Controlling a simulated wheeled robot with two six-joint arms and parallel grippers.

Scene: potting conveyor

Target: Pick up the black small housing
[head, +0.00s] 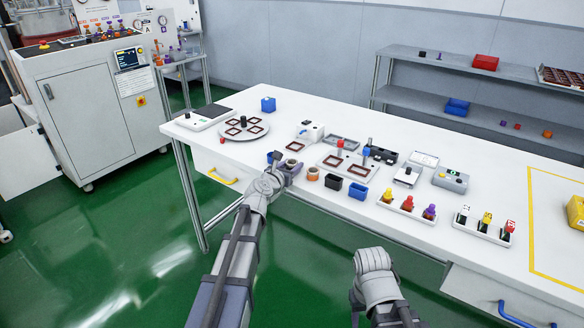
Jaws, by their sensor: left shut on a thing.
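A black small housing (331,182), an open-topped box, stands upright on the white table (400,222) near its front edge, left of a blue housing (358,190). My left gripper (281,168) is at the table's front edge, left of the black housing and apart from it. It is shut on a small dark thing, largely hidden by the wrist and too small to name. A dark blue piece (273,157) shows at its tip; I cannot tell whether it is held. My right arm shows at the bottom, but its gripper does not show.
Orange-rimmed parts (312,173) stand between my left gripper and the black housing. A white fixture plate (347,166) lies behind it. A tray with coloured knobs (408,206) is to the right. The table's back edge is largely clear.

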